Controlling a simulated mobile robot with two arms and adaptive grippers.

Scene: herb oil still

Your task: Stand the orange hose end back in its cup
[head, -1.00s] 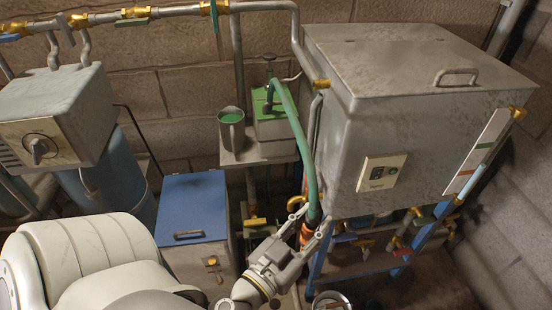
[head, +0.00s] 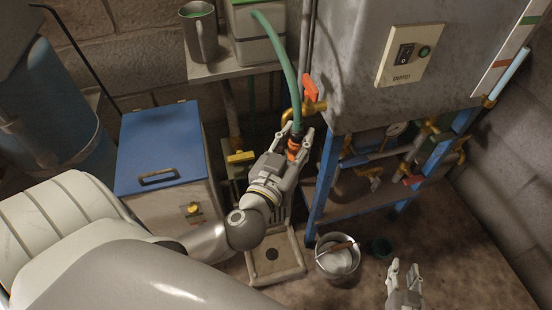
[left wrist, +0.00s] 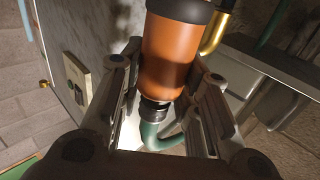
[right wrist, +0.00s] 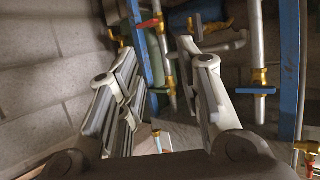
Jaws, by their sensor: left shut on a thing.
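My left gripper (head: 297,138) is shut on the orange hose end (head: 293,150), which hangs in the air left of the tank frame. In the left wrist view the orange sleeve (left wrist: 172,55) sits between the fingers, with a black rim and the green hose (left wrist: 160,138) curving off its other end. The hose (head: 287,75) runs up to the green-topped box. My right gripper (head: 403,274) is open and empty at the lower right.
A metal bucket (head: 337,262) stands on the floor. A blue-lidded box (head: 160,140) is left of my left arm. A blue frame (head: 322,190) carries the tank (head: 365,45), with an orange-handled valve (head: 310,88) close by the hose. A metal mug (head: 199,32) is on the shelf.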

